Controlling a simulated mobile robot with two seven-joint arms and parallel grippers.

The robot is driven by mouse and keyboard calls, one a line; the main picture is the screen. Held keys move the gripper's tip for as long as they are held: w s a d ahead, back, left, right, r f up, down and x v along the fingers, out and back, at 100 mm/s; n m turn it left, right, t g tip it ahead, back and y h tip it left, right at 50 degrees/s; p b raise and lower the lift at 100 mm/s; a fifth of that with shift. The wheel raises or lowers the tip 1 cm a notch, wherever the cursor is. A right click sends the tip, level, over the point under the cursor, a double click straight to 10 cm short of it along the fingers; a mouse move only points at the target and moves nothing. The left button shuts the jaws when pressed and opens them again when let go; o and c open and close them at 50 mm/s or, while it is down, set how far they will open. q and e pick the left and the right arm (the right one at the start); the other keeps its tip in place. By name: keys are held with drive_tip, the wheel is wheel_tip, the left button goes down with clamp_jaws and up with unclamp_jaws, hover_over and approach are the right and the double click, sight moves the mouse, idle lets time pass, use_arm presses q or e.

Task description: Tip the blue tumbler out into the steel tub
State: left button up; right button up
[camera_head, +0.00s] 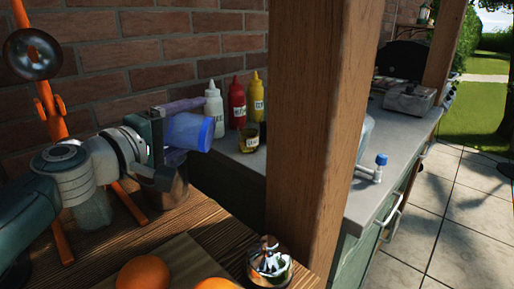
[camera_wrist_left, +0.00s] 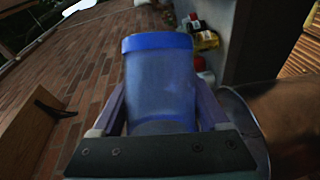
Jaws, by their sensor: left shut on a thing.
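The blue translucent tumbler (camera_head: 188,131) lies on its side in my left gripper (camera_head: 172,138), its darker blue banded end pointing right. It also shows in the left wrist view (camera_wrist_left: 160,82), between the two fingers of the left gripper (camera_wrist_left: 160,108), which is shut on it. The steel tub (camera_head: 168,190) stands on the wooden table just below the tumbler, partly hidden by the gripper. What looks like its curved metal rim shows at the right of the left wrist view (camera_wrist_left: 240,112). I cannot see what either holds. My right gripper is out of view.
A wooden post (camera_head: 318,130) rises right of the tumbler. White (camera_head: 214,108), red (camera_head: 237,102) and yellow (camera_head: 257,97) bottles and a small jar (camera_head: 249,138) stand behind.

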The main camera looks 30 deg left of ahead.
use_arm(q)
drive_tip(key=shift+a+r+n+t+b, duration=0.1)
drive_tip(key=shift+r+n+t+b, duration=0.25)
drive_tip(key=shift+n+b, duration=0.5)
idle(0.5)
